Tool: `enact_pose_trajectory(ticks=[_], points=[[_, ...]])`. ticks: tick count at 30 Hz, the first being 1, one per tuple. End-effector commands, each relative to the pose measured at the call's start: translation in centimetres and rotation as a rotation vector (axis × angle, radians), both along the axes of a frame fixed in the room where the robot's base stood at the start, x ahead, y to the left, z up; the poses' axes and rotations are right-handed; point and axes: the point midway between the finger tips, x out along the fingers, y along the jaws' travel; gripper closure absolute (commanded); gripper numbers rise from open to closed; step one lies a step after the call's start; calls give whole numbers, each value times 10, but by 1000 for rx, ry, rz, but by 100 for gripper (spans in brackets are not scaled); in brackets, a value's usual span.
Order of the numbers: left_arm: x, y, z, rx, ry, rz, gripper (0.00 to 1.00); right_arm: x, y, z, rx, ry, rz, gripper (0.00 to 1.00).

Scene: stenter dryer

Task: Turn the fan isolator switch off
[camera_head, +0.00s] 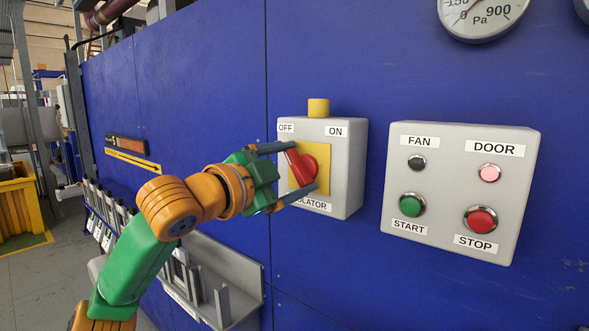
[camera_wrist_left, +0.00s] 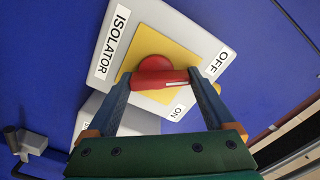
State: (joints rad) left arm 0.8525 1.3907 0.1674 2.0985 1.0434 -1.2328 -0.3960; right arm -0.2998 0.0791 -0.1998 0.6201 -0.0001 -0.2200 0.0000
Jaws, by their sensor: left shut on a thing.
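The isolator box (camera_head: 343,168) is a light grey box on the blue wall, with a yellow plate (camera_head: 325,160), OFF at its upper left and ON at its upper right. Its red rotary handle (camera_head: 304,163) is tilted toward the upper left, toward OFF. My left gripper (camera_head: 305,166) is shut on the handle, one finger above and one below. In the left wrist view the handle (camera_wrist_left: 154,77) lies between my fingertips (camera_wrist_left: 162,80), its white line pointing nearer OFF than ON. The lower label is partly hidden by my finger. My right gripper is not in view.
A grey panel (camera_head: 457,190) with FAN and DOOR lamps and START and STOP buttons stands right of the isolator. A yellow piece (camera_head: 318,107) tops the isolator box. A grey metal tray (camera_head: 238,272) sticks out from the wall below my gripper.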

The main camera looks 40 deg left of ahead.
Motion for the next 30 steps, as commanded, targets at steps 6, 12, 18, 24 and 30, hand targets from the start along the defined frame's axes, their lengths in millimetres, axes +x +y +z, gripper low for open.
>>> enact_pose_trajectory(ticks=[6,12,18,24,30], points=[[0,0,0,-113,-14,0,68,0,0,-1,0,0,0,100],[0,1,0,-172,-20,-1,68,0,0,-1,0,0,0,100],[0,1,-1,-196,-22,-1,68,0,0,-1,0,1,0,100],[0,1,-1,-199,-23,-1,68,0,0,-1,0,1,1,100],[0,1,-1,-198,-21,-1,5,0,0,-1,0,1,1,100]])
